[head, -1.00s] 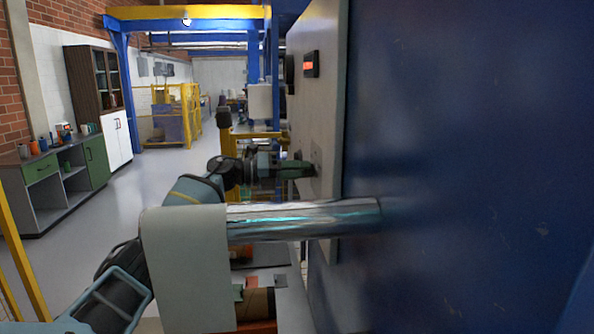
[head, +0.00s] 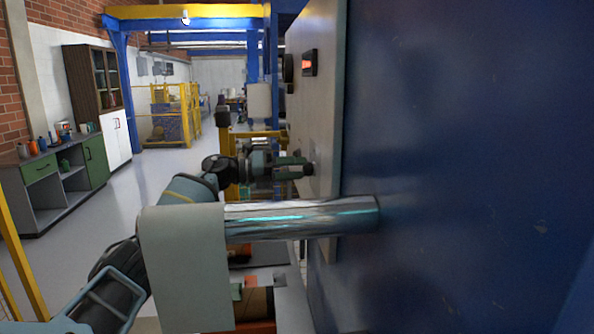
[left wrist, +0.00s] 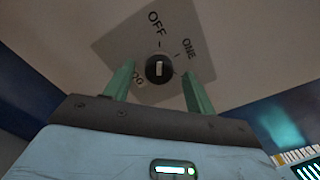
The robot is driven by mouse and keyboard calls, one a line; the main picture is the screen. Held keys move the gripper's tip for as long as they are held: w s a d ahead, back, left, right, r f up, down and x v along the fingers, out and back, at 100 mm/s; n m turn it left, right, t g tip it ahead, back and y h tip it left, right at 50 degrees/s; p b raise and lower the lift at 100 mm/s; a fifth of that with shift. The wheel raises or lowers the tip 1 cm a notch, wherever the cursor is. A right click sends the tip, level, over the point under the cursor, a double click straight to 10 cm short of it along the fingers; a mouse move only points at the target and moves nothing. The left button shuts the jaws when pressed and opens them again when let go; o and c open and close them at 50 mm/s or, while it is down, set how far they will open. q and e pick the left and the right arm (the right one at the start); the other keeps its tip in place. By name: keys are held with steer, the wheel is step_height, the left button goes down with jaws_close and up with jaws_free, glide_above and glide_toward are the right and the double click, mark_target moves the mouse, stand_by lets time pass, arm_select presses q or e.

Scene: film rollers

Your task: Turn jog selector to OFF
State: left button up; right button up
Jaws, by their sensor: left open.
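The jog selector is a round black knob (left wrist: 158,68) with a white mark, on a grey plate (left wrist: 115,42) lettered OFF and ONE. A third label at the left is partly hidden by a finger. The white mark stands about upright in the left wrist view, roughly in line with the tick under OFF. My left gripper (head: 300,168) is at the panel face in the head view, its fingertips close to the small dark knob. In the left wrist view its two green fingers are apart, one on each side of the knob, with gaps showing. My right gripper is out of view.
The light control panel (head: 318,110) carries a small red-lit display (head: 310,63) above the selector. A large blue wall (head: 460,170) fills the right. Open floor (head: 160,180) lies to the left, with a green-fronted bench (head: 60,180) beyond.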

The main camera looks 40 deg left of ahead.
arm_select(q)
steer(key=b+v, duration=0.1)
steer(key=v, duration=0.6)
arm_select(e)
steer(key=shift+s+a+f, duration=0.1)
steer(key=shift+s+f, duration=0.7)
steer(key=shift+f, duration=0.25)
